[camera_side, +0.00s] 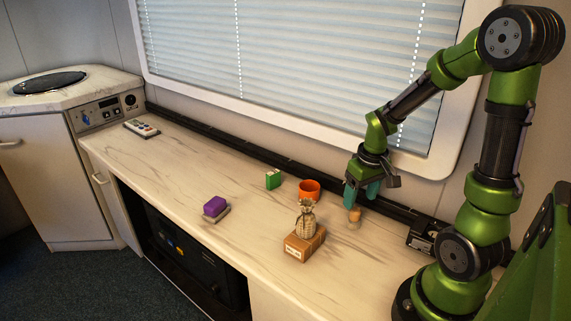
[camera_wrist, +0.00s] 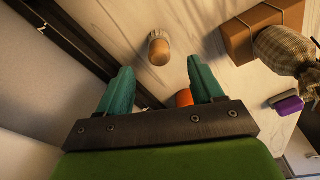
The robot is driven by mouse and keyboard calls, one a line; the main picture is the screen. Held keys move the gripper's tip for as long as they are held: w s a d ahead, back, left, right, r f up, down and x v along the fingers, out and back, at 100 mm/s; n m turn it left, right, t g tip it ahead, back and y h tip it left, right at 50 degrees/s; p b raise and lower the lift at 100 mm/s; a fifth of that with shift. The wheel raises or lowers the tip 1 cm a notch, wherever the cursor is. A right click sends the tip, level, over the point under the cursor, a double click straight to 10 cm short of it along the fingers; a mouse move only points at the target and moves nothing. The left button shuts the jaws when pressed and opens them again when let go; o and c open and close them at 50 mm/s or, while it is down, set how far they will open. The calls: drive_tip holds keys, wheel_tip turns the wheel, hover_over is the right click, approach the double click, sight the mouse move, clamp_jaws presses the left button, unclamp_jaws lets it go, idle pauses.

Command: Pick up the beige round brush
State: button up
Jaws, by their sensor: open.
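The beige round brush (camera_side: 355,215) stands on the wooden counter near the base of my arm. My gripper (camera_side: 363,192) is above it in the side view, with its teal fingers apart and nothing between them. In the wrist view the brush (camera_wrist: 159,50) shows as a small round tan body with a paler end. It lies beyond the fingertips of my gripper (camera_wrist: 160,82), roughly in line with the gap between them and apart from both.
A dark rail (camera_side: 270,158) runs along the wall. The counter's left part is mostly clear.

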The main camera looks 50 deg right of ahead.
sight(357, 210)
drive_tip(key=f, duration=0.5)
drive_tip(key=w+f, duration=0.1)
drive_tip(key=f, duration=0.2)
drive_tip(key=shift+d, duration=0.25)
drive_tip(key=shift+c, duration=0.4)
drive_tip(key=c, duration=1)
drive_tip(key=shift+r, duration=0.1)
